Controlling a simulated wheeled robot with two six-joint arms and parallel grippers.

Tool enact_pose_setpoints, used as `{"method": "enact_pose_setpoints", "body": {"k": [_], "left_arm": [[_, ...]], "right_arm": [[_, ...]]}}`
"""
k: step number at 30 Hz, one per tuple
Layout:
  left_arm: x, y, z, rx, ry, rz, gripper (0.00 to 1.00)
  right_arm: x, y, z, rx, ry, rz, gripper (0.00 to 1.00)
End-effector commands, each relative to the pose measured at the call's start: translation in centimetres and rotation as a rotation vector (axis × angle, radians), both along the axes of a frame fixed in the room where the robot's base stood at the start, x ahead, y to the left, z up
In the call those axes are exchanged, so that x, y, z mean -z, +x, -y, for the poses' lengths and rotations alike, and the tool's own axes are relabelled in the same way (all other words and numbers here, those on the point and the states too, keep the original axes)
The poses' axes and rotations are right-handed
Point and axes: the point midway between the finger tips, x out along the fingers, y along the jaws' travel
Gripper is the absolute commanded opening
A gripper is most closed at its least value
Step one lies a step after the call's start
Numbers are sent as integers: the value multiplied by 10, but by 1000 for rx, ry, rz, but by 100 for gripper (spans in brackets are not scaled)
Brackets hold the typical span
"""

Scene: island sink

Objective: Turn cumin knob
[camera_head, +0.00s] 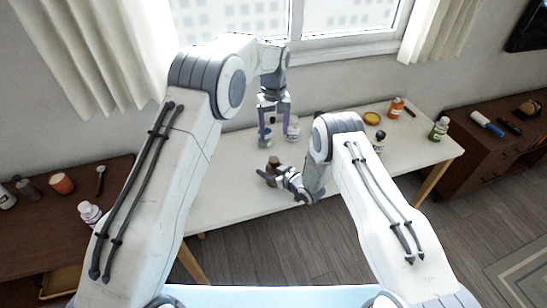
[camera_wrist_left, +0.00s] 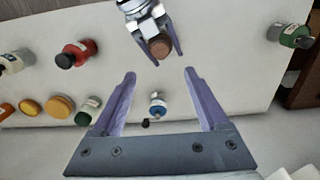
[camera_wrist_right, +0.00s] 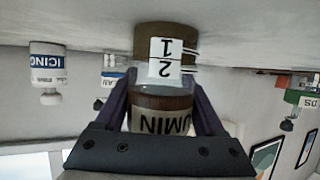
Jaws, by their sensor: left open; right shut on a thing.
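The cumin jar (camera_wrist_right: 160,112) shows upside down in the right wrist view, with part of its name on a pale label. Its brown knob (camera_wrist_right: 150,35), with white tags marked 1 and 2, is on the table side of the jar. My right gripper (camera_wrist_right: 165,92) is shut on the jar, with one finger on each side. In the head view the jar is the small brown shape (camera_head: 273,161) by my right gripper (camera_head: 272,176). In the left wrist view its round brown top (camera_wrist_left: 160,46) sits between the right fingers. My left gripper (camera_wrist_left: 160,76) is open and empty above the table.
Several bottles and jars stand along the white table (camera_head: 230,195). A green bottle (camera_head: 439,129) is at its right end.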

Motion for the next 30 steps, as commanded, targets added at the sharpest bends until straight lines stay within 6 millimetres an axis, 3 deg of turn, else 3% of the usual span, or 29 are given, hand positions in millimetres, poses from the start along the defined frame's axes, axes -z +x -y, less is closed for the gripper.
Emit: {"method": "enact_pose_setpoints", "body": {"k": [18,30], "left_arm": [[104,-1,0,-7,1,-3,77],[117,0,0,-6,0,-1,77]], "right_arm": [[0,0,0,0,1,1,9],[0,0,0,0,1,1,9]]}}
